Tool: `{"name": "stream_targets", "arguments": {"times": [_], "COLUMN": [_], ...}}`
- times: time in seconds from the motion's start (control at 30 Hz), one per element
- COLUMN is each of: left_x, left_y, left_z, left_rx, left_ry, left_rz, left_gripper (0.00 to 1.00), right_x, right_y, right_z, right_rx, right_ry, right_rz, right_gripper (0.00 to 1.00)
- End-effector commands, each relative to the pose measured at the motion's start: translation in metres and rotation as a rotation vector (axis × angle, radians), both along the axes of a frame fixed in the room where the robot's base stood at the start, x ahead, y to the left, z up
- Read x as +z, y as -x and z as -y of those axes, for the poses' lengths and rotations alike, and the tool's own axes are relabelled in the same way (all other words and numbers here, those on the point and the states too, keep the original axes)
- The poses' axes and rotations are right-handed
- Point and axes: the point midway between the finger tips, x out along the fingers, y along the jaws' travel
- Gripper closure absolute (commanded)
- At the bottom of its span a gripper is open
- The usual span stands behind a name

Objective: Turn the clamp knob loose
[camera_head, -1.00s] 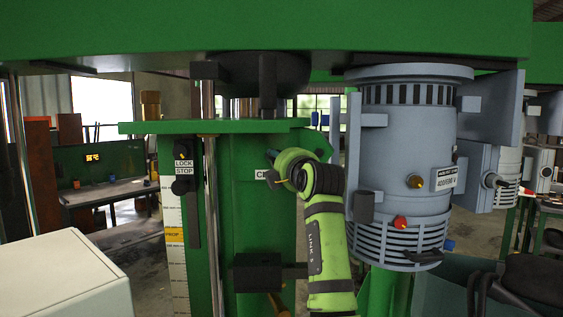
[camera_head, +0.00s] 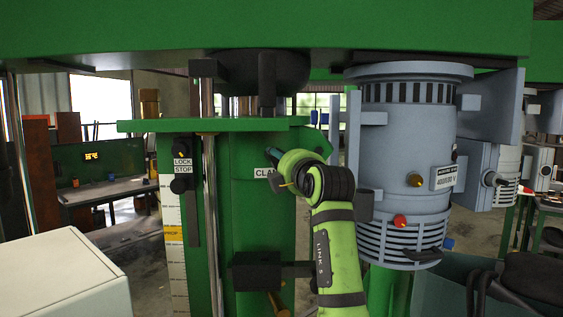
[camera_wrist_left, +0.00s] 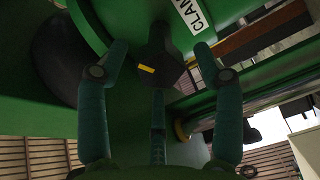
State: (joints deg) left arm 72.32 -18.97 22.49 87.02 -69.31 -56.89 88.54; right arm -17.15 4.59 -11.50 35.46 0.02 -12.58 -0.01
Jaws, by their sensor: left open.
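The clamp knob (camera_wrist_left: 166,62) is dark with a yellow mark and shows at the upper middle of the left wrist view. My left gripper (camera_wrist_left: 161,54) is open, with one teal finger on each side of the knob and visible gaps between. A white label reading "CLAM" (camera_wrist_left: 192,14) sits on the green surface above right of the knob. In the head view the label (camera_head: 265,172) is partly covered by my green left arm. The knob is hidden there behind the arm, and little of the gripper shows. My right gripper is not in view.
The green column (camera_head: 255,220) carries a lock/stop lever (camera_head: 183,185) at left. A grey motor (camera_head: 405,150) hangs close to the right of my arm. A dark block with a rod (camera_head: 257,272) juts out below. A green beam (camera_head: 280,30) spans the top.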

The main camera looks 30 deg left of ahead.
Motion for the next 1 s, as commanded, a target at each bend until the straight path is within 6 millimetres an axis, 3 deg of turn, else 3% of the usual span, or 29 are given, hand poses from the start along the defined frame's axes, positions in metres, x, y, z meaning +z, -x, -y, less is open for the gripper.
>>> {"name": "stream_targets", "arguments": {"times": [0.1, 0.4, 1.0], "left_x": [0.0, -0.001, -0.001], "left_y": [0.017, 0.05, 0.056], "left_z": [0.023, 0.061, 0.07], "left_rx": [-0.004, 0.001, 0.0], "left_ry": [0.001, -0.001, 0.001], "left_rz": [0.002, -0.003, -0.004], "left_gripper": [0.33, 0.33, 0.33], "right_x": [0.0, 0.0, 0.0], "right_y": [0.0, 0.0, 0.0], "right_z": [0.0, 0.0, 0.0], "right_rx": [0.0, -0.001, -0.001], "right_ry": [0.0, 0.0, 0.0], "right_rz": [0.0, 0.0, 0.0], "right_gripper": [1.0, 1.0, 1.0]}}
